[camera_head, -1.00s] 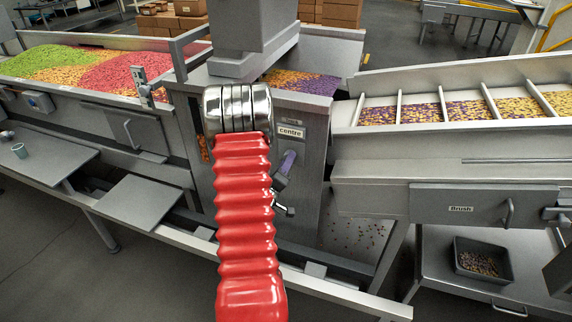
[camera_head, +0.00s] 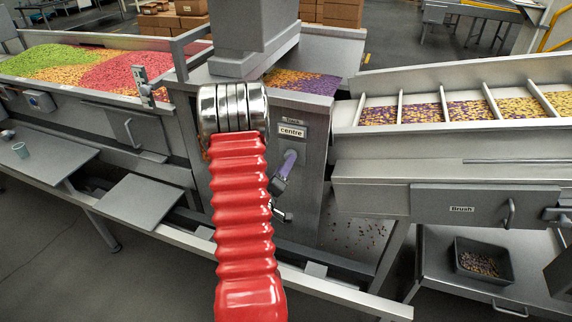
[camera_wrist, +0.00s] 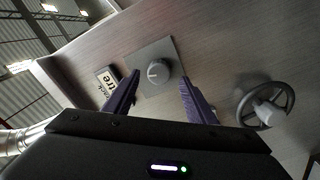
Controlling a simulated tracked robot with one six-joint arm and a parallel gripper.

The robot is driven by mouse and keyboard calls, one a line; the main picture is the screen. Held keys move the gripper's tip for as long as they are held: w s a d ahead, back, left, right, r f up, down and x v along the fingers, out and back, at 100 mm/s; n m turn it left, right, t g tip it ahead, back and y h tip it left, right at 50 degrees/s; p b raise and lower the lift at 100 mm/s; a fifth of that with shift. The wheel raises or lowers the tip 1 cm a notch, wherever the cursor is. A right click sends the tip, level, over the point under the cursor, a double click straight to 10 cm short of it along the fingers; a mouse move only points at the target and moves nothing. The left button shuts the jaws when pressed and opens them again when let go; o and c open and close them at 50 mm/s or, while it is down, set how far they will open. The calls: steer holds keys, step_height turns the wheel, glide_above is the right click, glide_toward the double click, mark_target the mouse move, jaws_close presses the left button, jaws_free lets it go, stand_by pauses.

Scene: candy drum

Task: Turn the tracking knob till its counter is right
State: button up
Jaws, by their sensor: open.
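The tracking knob (camera_wrist: 158,72) is a small round grey knob with a pale pointer line, on a square plate (camera_wrist: 166,53) on a metal panel. My gripper (camera_wrist: 159,80) has two purple fingers spread apart, one on each side of the knob in the picture; I cannot tell whether they touch it. In the head view my gripper (camera_head: 289,160) is at the front of the cabinet, below a label reading "centre" (camera_head: 291,131). I cannot make out the knob there. Part of that label (camera_wrist: 108,84) shows left of the knob in the wrist view, turned on its side.
A grey handwheel (camera_wrist: 266,102) stands out from the panel right of my fingers. In the head view, a "Brush" drawer (camera_head: 480,205) is to the right, with a dark bin (camera_head: 484,262) of candies below. A candy-filled trough (camera_head: 400,115) runs at upper right.

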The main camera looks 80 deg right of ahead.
steer(key=w+a, duration=0.1)
steer(key=a, duration=1)
steer(key=shift+a, duration=0.2)
